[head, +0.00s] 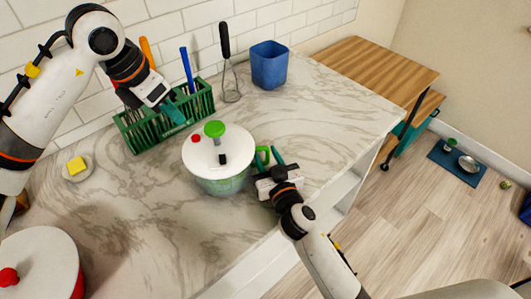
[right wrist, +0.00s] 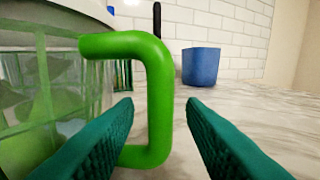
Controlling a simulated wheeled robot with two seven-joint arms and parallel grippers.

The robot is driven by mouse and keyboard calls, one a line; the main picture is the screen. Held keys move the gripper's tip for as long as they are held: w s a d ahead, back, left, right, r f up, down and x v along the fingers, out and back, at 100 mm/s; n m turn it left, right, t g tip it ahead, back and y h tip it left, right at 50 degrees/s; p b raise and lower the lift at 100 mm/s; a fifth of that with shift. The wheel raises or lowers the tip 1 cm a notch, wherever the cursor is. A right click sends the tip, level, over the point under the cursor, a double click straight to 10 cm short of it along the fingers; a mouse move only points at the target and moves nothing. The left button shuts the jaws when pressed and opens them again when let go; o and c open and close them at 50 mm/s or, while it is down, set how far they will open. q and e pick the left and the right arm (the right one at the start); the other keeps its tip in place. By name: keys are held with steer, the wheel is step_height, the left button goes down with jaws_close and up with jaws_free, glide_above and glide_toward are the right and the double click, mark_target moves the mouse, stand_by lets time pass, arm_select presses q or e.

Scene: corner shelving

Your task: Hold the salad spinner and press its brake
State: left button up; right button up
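The salad spinner (head: 218,180) stands upright on the marble counter, with a clear body and a white lid (head: 202,162). The lid carries a green knob (head: 214,128), a black button (head: 222,159) and a small red button (head: 196,138). Its green side handle (right wrist: 158,95) is a loop on the right side. My right gripper (right wrist: 162,112) is open, its teal fingers on either side of the handle's upright bar, with gaps showing. My left gripper (head: 173,112) is above and behind the lid, in front of the green basket, pointing down; its finger opening is unclear.
A green basket (head: 142,133) with utensils stands behind the spinner, with a whisk (head: 230,85) and a blue container (head: 269,66) nearby. A yellow block (head: 76,165) on a small dish and a white-lidded pot (head: 45,262) are at left. The counter's right part is clear.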

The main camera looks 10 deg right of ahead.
steer(key=shift+w+a, duration=0.1)
steer(key=shift+w, duration=0.6)
jaws_close()
steer(key=shift+c, duration=0.9)
jaws_free()
steer(key=shift+c, duration=0.3)
jaws_close()
arm_select(q)
steer(key=shift+c, duration=0.2)
